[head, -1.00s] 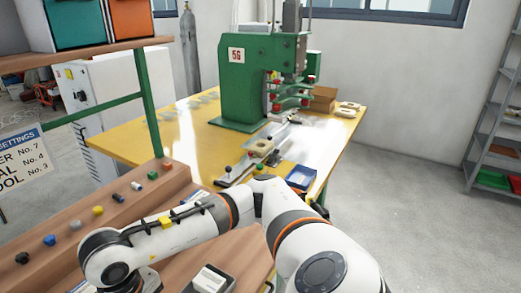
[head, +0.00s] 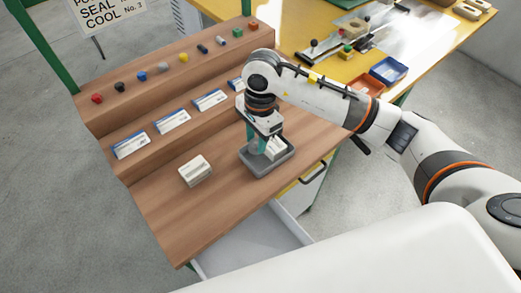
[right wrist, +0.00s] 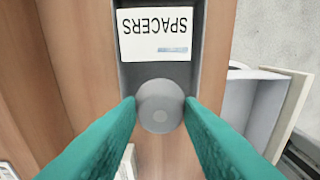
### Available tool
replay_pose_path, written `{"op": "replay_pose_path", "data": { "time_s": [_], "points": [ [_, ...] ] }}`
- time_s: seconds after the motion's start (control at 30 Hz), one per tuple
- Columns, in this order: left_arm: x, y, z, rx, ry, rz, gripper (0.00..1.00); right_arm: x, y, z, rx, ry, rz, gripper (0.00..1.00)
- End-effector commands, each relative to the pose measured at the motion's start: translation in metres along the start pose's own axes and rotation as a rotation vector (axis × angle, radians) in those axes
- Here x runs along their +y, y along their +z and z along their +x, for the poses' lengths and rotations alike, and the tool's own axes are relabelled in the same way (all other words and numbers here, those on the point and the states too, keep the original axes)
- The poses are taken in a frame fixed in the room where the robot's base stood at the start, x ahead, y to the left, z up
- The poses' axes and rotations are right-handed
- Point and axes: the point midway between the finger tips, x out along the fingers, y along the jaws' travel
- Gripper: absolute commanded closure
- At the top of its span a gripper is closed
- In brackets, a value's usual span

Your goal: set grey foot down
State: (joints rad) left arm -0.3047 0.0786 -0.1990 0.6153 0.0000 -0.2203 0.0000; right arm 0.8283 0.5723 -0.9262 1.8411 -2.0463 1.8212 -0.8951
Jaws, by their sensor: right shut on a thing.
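My right gripper (head: 262,147) points down over a small grey tray (head: 252,165) on the wooden bench. In the right wrist view, its teal fingertips (right wrist: 161,103) are shut on the grey foot (right wrist: 160,106), a round grey piece seen from above. The foot is over the end of the tray, beside a white card (right wrist: 156,35) marked SPACERS. I cannot tell whether the foot touches the tray floor. In the head view the fingers mostly hide the foot. My left gripper is not in view.
A white box (head: 195,170) sits left of the tray. Labelled cards (head: 172,121) line the middle step, and several coloured knobs (head: 183,58) line the top step. An open drawer (head: 260,240) is below the bench's front edge. Blue and red bins (head: 388,70) stand on the yellow table.

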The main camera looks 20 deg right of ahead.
Motion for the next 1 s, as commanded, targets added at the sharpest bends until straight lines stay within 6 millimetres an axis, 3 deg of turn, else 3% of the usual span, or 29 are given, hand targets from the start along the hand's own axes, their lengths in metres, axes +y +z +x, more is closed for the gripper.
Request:
{"op": "replay_pose_path", "data": {
  "time_s": [0.5, 0.87, 0.9, 1.0],
  "points": [
    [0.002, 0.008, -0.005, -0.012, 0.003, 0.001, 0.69, 0.0, 0.005, 0.06, 0.001, -0.001, -0.003, 0.88],
    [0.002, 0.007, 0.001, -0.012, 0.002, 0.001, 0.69, 0.001, 0.006, 0.065, -0.001, 0.002, -0.005, 0.88],
    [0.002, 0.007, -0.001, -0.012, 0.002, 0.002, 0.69, 0.001, 0.006, 0.064, -0.001, 0.002, -0.005, 0.62],
    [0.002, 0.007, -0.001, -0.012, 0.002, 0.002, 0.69, 0.0, 0.006, 0.063, -0.001, 0.002, -0.005, 0.46]
  ]
}}
